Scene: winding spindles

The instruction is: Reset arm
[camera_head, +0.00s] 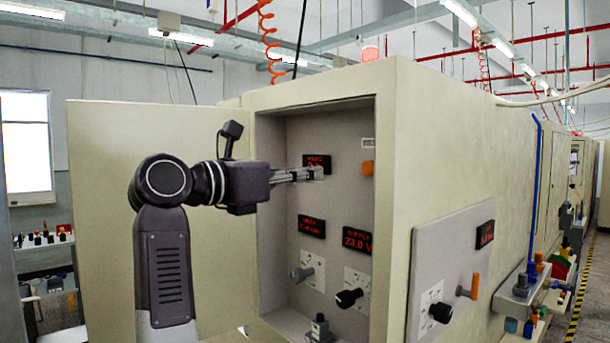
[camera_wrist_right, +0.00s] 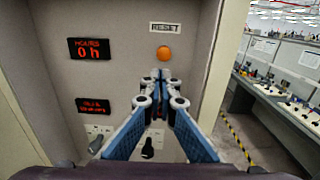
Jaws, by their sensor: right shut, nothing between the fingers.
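My right gripper (camera_head: 321,173) is shut and empty. Its arm reaches from the left into the open recess of the beige cabinet (camera_head: 480,150). In the right wrist view the fingertips (camera_wrist_right: 161,78) come together just below a round orange button (camera_wrist_right: 163,53) on the panel. In the head view the button (camera_head: 367,168) is to the right of the fingertips, with a gap in the picture. A small white label (camera_wrist_right: 165,28) is above it. The hours display (camera_wrist_right: 90,49) reads 0 h. My left gripper is not in view.
The cabinet door (camera_head: 95,200) stands open behind my arm. Lower in the recess are a display reading 23.0 V (camera_head: 357,240), a black knob (camera_head: 348,298) and a grey knob (camera_head: 301,274). A side panel (camera_head: 450,235) carries an orange handle (camera_head: 475,287). An aisle lies to the right.

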